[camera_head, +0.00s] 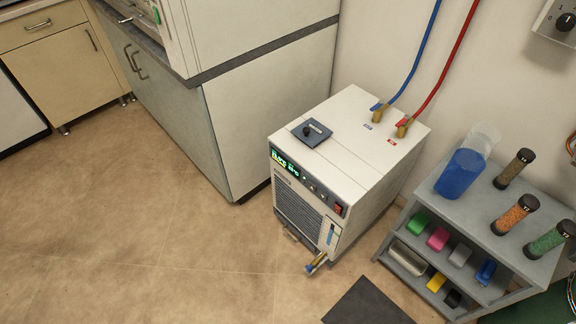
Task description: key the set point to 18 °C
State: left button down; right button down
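A white chiller (340,150) stands on the floor against the wall. Its front panel has a small lit green display (284,162), too small to read here. A few small buttons (313,189) sit to the right of the display, and a red switch (338,208) is at the panel's right end. A dark filler cap plate (311,133) is on top. Blue and red hoses (408,68) run up from fittings at the chiller's back. Neither of my grippers shows in the head view.
A grey shelf cart (500,225) with a blue liquid jug (463,172) and several filled columns stands right of the chiller. A dark mat (367,303) lies in front. Cabinets (262,105) stand behind left. The floor (150,240) left of the chiller is clear. A drain valve (317,262) sticks out low.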

aim_at(322, 196)
jog(key=j+z, duration=0.35)
jog(key=j, duration=0.25)
jog(key=k+j+z, duration=0.1)
jog(key=j+z, duration=0.3)
jog(key=j, duration=0.25)
